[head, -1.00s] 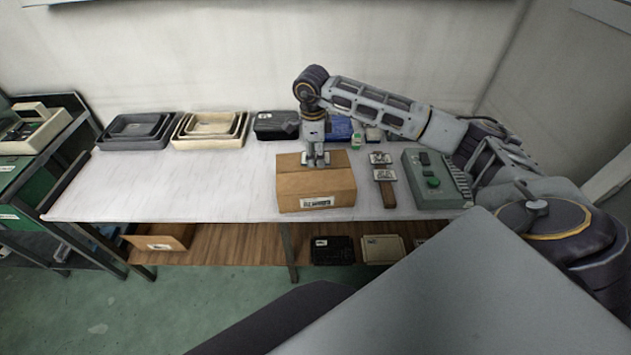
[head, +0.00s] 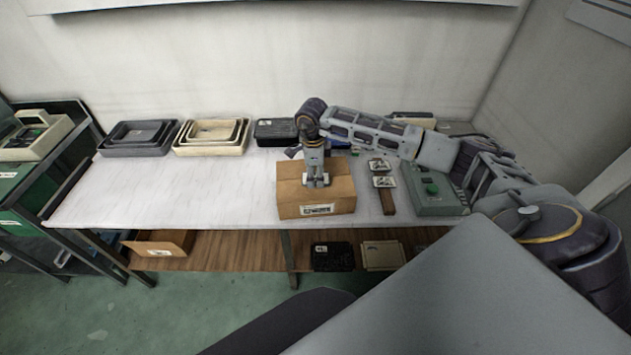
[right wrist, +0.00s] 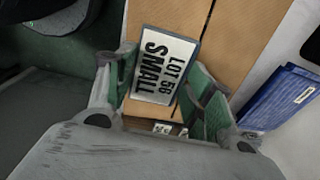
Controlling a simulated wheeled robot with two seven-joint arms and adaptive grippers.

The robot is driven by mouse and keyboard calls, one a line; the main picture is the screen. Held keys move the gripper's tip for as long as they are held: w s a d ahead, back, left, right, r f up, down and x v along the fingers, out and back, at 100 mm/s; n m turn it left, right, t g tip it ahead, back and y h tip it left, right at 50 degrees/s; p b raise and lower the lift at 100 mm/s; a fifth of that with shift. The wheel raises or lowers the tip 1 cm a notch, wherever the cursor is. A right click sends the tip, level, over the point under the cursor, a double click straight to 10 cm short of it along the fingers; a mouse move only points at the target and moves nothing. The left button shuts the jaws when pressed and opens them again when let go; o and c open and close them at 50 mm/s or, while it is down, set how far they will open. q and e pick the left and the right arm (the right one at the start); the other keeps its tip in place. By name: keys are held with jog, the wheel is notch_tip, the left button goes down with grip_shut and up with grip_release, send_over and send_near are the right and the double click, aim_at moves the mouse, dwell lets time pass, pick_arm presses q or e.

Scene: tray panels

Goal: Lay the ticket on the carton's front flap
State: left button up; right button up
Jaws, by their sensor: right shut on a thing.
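The brown carton (head: 290,200) stands closed on the table, with a printed white label (head: 318,209) on its front face. My right gripper (head: 316,183) points down over the carton's top, towards its front edge. In the right wrist view the gripper (right wrist: 158,98) is shut on the ticket (right wrist: 165,62), a white plate with a dark edge reading "LOT 56 SMALL". The ticket is over the carton's top (right wrist: 240,30), whose dark seam shows beside it. I cannot tell whether the ticket touches the cardboard. My left gripper is not in view.
Right of the carton lie small cards (head: 383,181) with a brown strip (head: 388,203), then a grey-green control box (head: 432,195). Nested dark trays (head: 135,150), cream trays (head: 208,150) and a black box (head: 275,132) stand at the back. The table's left half (head: 180,195) is clear.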

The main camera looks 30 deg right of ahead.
aim_at(315, 178)
jog(key=shift+f, duration=0.2)
jog(key=shift+f+p, duration=0.35)
jog(key=shift+f, duration=1.5)
jog(key=shift+f, duration=0.1)
jog(key=o, duration=1)
jog(key=shift+r, duration=0.3)
jog(key=r, duration=0.4)
jog(key=r+b, duration=0.1)
jog(key=r, duration=0.2)
jog(key=r+b, duration=0.1)
jog(key=r, duration=0.3)
jog(key=shift+a+r, duration=0.3)
jog(key=shift+r, duration=0.05)
